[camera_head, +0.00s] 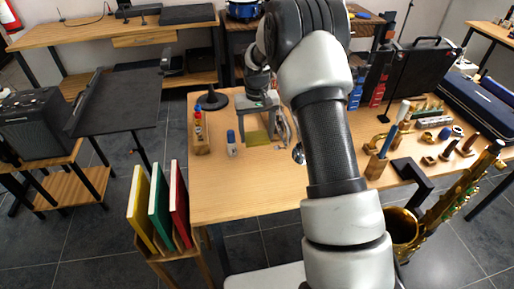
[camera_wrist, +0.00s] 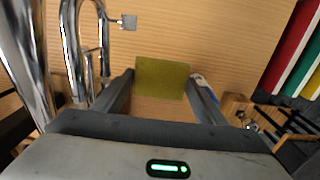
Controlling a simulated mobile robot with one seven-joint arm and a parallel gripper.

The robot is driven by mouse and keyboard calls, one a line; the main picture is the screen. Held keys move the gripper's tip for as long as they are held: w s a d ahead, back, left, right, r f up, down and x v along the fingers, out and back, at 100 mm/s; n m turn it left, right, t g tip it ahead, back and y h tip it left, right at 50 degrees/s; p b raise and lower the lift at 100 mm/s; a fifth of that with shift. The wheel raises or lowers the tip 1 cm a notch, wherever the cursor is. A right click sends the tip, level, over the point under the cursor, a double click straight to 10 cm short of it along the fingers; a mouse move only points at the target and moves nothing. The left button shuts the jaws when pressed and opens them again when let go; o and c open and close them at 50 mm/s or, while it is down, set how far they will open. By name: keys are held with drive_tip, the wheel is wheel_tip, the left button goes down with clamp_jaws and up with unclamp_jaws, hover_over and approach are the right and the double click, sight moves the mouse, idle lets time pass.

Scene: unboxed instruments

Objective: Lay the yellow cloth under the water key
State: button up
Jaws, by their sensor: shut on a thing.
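The yellow cloth (camera_wrist: 162,78) is a flat olive-yellow rectangle spanning the space between my gripper's two fingers (camera_wrist: 161,88) in the wrist view. My gripper is shut on it. In the head view the cloth (camera_head: 257,139) shows under my gripper (camera_head: 260,124), over the near left part of the table. Silver tubing (camera_wrist: 72,45) of an instrument stands close to the left of the cloth in the wrist view. A small grey plate on a thin stem (camera_wrist: 129,21) beside the tubing may be the water key; I cannot tell. My arm hides part of the instrument in the head view.
A blue-capped bottle (camera_head: 232,142) and a wooden rack of small bottles (camera_head: 200,135) stand left of the cloth. A black cone stand (camera_head: 212,100) is behind them. Coloured books (camera_head: 160,208) stand off the table's left edge. The table's front left is clear.

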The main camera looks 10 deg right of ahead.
sight(257, 155)
drive_tip(key=shift+f+b, duration=0.3)
drive_tip(key=shift+f, duration=3)
drive_tip(key=shift+f, duration=0.2)
drive_tip(key=o, duration=0.7)
drive_tip(key=shift+o, duration=0.2)
drive_tip(key=shift+r, duration=0.1)
